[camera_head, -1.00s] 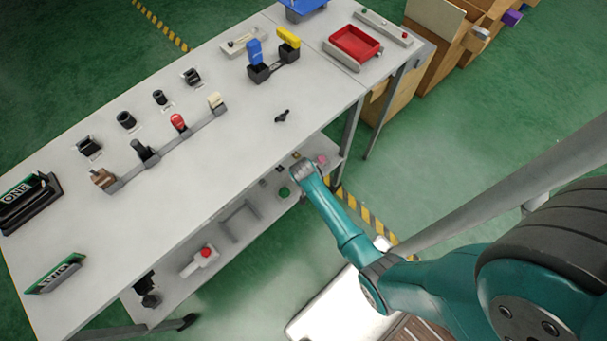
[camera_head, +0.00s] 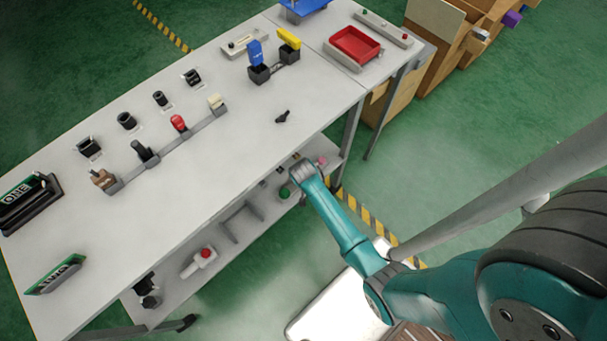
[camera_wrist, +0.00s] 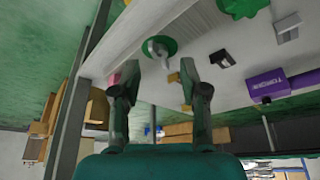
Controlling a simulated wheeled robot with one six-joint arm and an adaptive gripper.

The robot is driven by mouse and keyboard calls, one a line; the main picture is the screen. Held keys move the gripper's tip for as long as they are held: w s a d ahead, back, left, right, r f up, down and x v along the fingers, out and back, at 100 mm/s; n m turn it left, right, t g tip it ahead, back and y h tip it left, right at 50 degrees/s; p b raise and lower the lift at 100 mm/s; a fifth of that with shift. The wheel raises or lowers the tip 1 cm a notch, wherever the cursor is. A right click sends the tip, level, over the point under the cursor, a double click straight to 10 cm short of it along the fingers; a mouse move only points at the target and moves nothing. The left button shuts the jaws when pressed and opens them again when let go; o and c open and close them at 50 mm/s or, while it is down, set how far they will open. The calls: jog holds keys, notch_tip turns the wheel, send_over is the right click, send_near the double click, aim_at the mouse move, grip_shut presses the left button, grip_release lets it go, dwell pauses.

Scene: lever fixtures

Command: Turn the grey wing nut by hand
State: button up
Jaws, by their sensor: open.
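In the wrist view a grey wing-shaped piece, which looks like the wing nut (camera_wrist: 158,46), stands on a round green base on a pale surface. My gripper (camera_wrist: 160,78) is open, with its two dark fingers spread apart and nothing between them. The nut appears above the gap between the fingertips in the picture, apart from both fingers. In the head view, my arm reaches to the table's lower shelf (camera_head: 240,222), and my gripper is hidden there. A small green spot on that shelf may be the nut's base; the nut itself cannot be made out.
In the wrist view a dark block (camera_wrist: 221,58), a purple block (camera_wrist: 268,86) and a green knob (camera_wrist: 243,6) lie to the right. In the head view the tabletop (camera_head: 200,190) overhangs the shelf, and a table leg (camera_head: 352,127) stands near my wrist.

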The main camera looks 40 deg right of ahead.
jog(key=v, duration=0.9)
dwell(0.3)
